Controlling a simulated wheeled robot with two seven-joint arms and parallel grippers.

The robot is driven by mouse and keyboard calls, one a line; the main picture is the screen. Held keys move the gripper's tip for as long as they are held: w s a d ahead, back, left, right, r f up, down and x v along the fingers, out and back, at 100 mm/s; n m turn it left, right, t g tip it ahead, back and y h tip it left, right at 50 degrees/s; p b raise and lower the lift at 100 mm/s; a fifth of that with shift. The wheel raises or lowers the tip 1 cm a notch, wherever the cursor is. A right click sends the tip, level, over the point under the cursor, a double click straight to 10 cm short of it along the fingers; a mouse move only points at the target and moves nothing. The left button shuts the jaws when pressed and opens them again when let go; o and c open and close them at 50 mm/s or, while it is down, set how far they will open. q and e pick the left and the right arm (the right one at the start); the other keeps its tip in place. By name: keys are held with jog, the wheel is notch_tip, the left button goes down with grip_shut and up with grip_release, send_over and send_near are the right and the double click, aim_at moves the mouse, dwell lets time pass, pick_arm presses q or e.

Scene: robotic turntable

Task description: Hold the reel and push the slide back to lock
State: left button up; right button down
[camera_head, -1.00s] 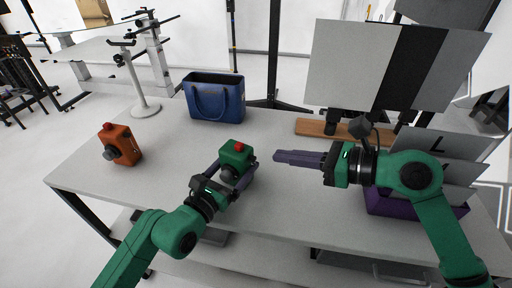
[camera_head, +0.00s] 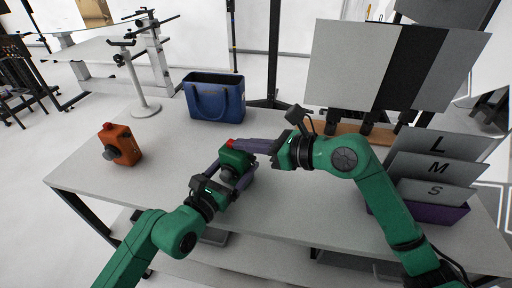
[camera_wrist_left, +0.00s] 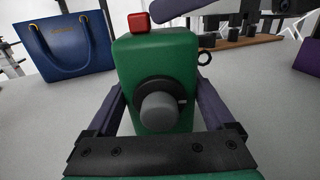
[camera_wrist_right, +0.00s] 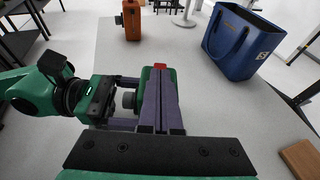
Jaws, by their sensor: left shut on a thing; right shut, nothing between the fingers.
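The green reel (camera_head: 233,162) has a red slide (camera_head: 235,143) on top and a grey knob on its front. It stands upright at the table's middle; it fills the middle of the left wrist view (camera_wrist_left: 160,55). My left gripper (camera_head: 238,178) is shut on the reel, one finger on each side. My right gripper (camera_head: 236,146) is shut and empty, reaching in from the right. Its fingertips are close to the red slide; whether they touch cannot be told. In the right wrist view the closed fingers (camera_wrist_right: 160,100) cover part of the reel.
An orange reel-like device (camera_head: 121,144) stands at the table's left. A blue bag (camera_head: 214,98) stands behind the green reel. A purple bin (camera_head: 440,212) with L, M and S cards is at right. A wooden board (camera_head: 350,128) lies at the back. The front of the table is clear.

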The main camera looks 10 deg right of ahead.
jog(key=shift+w+a, duration=0.1)
jog(key=shift+a, duration=0.05)
jog(key=f+v, duration=0.1)
jog(key=v, duration=1.3)
jog(key=shift+f, duration=0.2)
